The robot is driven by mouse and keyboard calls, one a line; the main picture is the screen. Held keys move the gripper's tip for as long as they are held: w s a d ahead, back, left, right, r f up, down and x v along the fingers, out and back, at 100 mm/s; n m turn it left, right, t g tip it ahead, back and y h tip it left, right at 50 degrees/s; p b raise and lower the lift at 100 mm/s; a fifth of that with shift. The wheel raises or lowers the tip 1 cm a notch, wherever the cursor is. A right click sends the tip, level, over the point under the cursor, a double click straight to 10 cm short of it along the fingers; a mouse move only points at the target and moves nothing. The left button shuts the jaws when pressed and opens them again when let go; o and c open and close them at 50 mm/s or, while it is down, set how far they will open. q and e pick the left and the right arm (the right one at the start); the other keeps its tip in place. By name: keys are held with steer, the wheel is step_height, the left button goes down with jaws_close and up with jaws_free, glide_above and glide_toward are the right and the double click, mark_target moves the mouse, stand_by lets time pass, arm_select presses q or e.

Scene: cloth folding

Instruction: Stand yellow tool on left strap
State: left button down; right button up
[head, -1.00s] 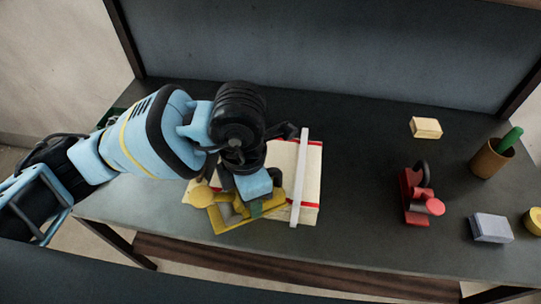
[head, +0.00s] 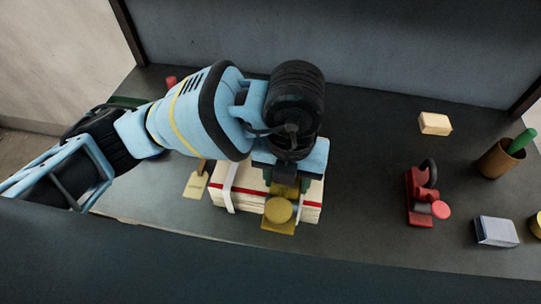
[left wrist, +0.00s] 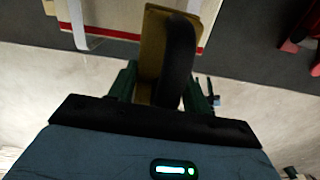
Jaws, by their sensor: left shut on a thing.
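The yellow tool (head: 280,213) is in my left gripper (head: 288,182), which is shut on it. In the left wrist view the yellow tool (left wrist: 152,50), with a black curved handle, sits between the green fingers of the left gripper (left wrist: 162,88). The tool is over the front right part of a cream bundle with red stripes (head: 248,178). The left strap (head: 229,186), a white band, runs across the bundle's left part, left of the tool; it also shows in the left wrist view (left wrist: 78,24). My arm hides the bundle's far side. My right gripper is out of view.
A tan tag (head: 195,186) lies left of the bundle. A red tool (head: 424,198), a beige block (head: 435,124), a grey block (head: 495,231) and a brown cup (head: 499,160) with a green item stand at right. The table between bundle and red tool is clear.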

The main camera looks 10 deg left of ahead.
arm_select(q)
steer(key=w+a, duration=0.3)
steer(key=a, duration=0.1)
steer(key=w+a, duration=0.4)
steer(key=w+a+f, duration=0.1)
steer(key=w+a, duration=0.2)
steer(key=w, duration=0.1)
steer(key=shift+a+f, duration=0.1)
steer(key=shift+a, duration=0.3)
steer(key=shift+f, duration=1.75)
steer(key=shift+f, duration=0.15)
steer(key=c, duration=0.6)
jaws_free()
steer(key=shift+f, duration=0.1)
steer(key=shift+c, duration=0.2)
step_height(320, 180, up, 12)
